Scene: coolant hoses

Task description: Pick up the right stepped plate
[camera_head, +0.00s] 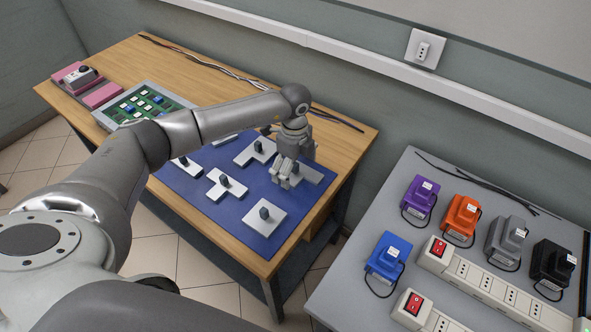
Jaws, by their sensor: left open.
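Several pale plates with dark upright knobs lie on a blue mat (233,226) on the wooden table. The rightmost plate (313,174) lies at the back right, partly hidden by my left gripper, so I cannot make out its full outline. My left gripper (284,183) points down at this plate's left part with its jaws open. I cannot tell whether the fingers touch the plate or its knob. A plate with a stepped outline (246,157) lies just left of the gripper. My right gripper is out of view.
A T-shaped plate (223,190) and a square plate (250,217) lie nearer the front. A tray with a green board (143,105) stands at left. Black cables (203,62) run along the back. A grey table (345,283) with power strips and coloured adapters stands at right.

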